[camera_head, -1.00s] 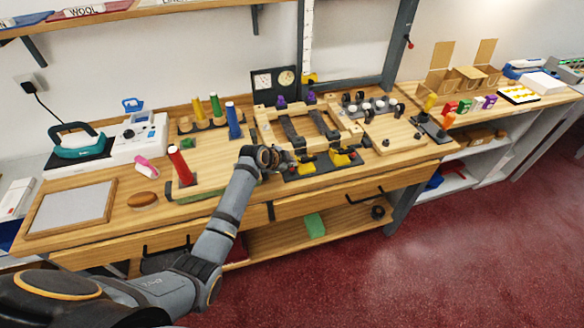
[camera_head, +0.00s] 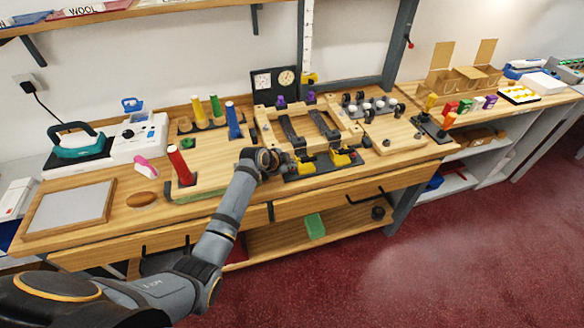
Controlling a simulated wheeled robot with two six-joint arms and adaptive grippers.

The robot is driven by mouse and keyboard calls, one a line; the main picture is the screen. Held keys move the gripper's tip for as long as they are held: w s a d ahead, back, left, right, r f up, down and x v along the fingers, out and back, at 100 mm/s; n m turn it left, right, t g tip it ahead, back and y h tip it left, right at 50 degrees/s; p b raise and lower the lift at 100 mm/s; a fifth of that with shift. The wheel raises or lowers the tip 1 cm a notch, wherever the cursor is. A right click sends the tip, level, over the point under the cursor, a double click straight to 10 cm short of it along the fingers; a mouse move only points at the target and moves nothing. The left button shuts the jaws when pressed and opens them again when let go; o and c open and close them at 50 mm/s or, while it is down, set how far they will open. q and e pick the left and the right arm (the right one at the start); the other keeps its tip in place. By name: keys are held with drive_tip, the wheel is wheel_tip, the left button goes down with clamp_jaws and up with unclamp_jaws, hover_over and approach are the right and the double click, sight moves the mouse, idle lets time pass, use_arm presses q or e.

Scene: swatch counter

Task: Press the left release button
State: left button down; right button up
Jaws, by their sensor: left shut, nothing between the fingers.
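Two yellow pieces stand on dark pads at the front of a wooden frame (camera_head: 262,122) on the bench: the left one (camera_head: 306,164) and the right one (camera_head: 340,158). They look like the release buttons, but are too small to be sure. Two dark bars lie in the frame behind them. My left gripper (camera_head: 284,161) is shut and empty, just left of the left yellow piece, low over the bench's front part. I cannot tell whether it touches anything. Its fingertips are small and dark against the pad. My right gripper is not in view.
A wooden board with several dark and white knobs (camera_head: 366,106) lies right of the frame. The bench front edge and drawers run below my arm.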

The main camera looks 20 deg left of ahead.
use_arm(q)
drive_tip(key=shift+r+p, duration=0.9)
wheel_tip(320, 180, up, 5)
drive_tip(key=p, duration=0.4)
drive_tip(key=shift+r+p, duration=0.1)
drive_tip(key=shift+p, duration=0.25)
